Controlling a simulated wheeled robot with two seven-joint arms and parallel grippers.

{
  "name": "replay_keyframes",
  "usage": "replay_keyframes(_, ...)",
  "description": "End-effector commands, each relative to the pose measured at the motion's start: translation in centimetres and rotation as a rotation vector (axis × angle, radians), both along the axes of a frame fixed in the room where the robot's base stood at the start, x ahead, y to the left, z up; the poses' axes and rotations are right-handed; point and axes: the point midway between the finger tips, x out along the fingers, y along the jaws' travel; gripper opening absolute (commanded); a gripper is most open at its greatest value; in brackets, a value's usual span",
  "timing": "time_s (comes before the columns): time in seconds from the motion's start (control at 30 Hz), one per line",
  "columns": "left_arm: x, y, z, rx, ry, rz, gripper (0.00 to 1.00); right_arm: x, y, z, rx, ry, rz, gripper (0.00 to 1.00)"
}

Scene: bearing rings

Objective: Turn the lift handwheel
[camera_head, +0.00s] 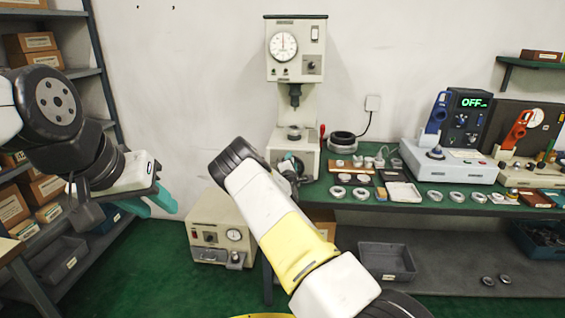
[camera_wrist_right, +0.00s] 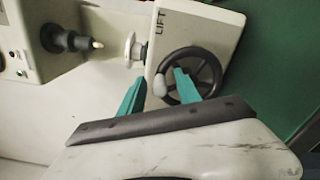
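The lift handwheel (camera_wrist_right: 213,66) is a dark spoked wheel with a pale grey knob (camera_wrist_right: 160,85). It is mounted on the cream base marked LIFT, in the right wrist view. My right gripper (camera_wrist_right: 160,92) is open, its teal fingers apart on either side of the knob; I cannot tell whether they touch it. In the head view the cream press (camera_head: 296,50) with a round dial stands at the back, and my right gripper (camera_head: 290,167) is at its base, mostly hiding the wheel. My left gripper (camera_head: 152,203) is open and empty at the left.
A green bench (camera_head: 320,190) with rings and small parts runs right of the press. A white tester (camera_head: 450,165) showing OFF stands on it. A grey bin (camera_head: 387,262) sits on the lower shelf. A shelf (camera_head: 75,72) with boxes is at the left.

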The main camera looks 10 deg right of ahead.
Motion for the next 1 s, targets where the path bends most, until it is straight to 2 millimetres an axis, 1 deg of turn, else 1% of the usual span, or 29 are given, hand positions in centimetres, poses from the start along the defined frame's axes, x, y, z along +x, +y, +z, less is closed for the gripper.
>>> replay_keyframes(0.17, 0.0, 0.0, 0.0, 0.000, 0.000, 0.000, 0.36, -1.7, 0.6, 0.0, -0.002, 0.002, 0.001, 0.40)
replay_keyframes(0.4, 0.0, 0.0, 0.0, 0.000, 0.000, 0.000, 0.36, -5.6, 1.7, 0.0, -0.001, 0.002, 0.001, 0.40)
replay_keyframes(0.5, 0.0, 0.0, 0.0, 0.000, 0.000, 0.000, 0.36, -6.7, 2.1, 0.0, 0.000, 0.002, 0.001, 0.40)
replay_keyframes(0.67, 0.0, 0.0, 0.0, 0.000, 0.000, 0.000, 0.36, -7.4, 2.2, 0.0, -0.001, 0.000, 0.001, 0.40)
replay_keyframes(0.93, 0.0, 0.0, 0.0, 0.000, 0.000, 0.000, 0.36, -7.4, 2.2, 0.0, 0.003, 0.000, 0.000, 0.40)
replay_keyframes(1.0, 0.0, 0.0, 0.0, 0.000, 0.000, 0.000, 0.36, -7.5, 1.8, 0.2, 0.029, 0.006, -0.011, 0.40)
